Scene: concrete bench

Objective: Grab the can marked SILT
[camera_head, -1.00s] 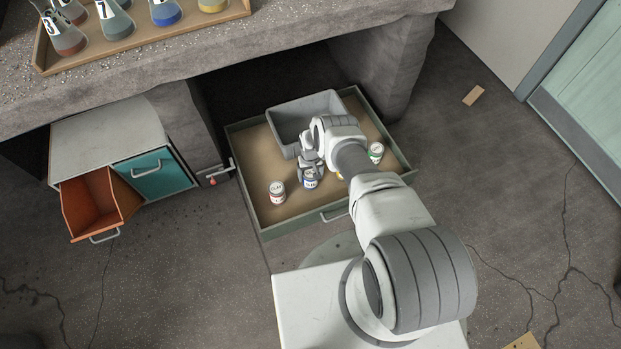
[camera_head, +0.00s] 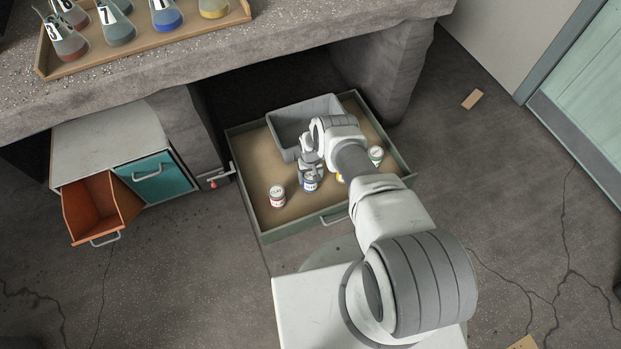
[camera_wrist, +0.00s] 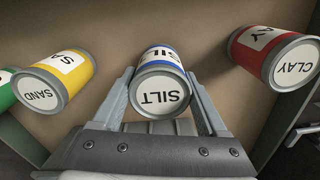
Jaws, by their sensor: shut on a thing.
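The SILT can (camera_wrist: 160,88), blue and white with a grey rim, is between my gripper's fingers in the wrist view, its lid facing the camera and its lettering upside down. It also shows in the head view (camera_head: 311,183), standing in the drawer and partly covered by the gripper. My gripper (camera_wrist: 161,100) is shut on this can, one finger on each side. In the head view my gripper (camera_head: 311,170) is over the drawer, in front of the grey bin.
A red CLAY can (camera_wrist: 272,55) and a yellow SAND can (camera_wrist: 58,80) stand on either side. A green can (camera_head: 376,154) is at the drawer's right. The grey bin (camera_head: 290,150) sits at the drawer's back. The drawer's walls (camera_head: 300,226) surround them.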

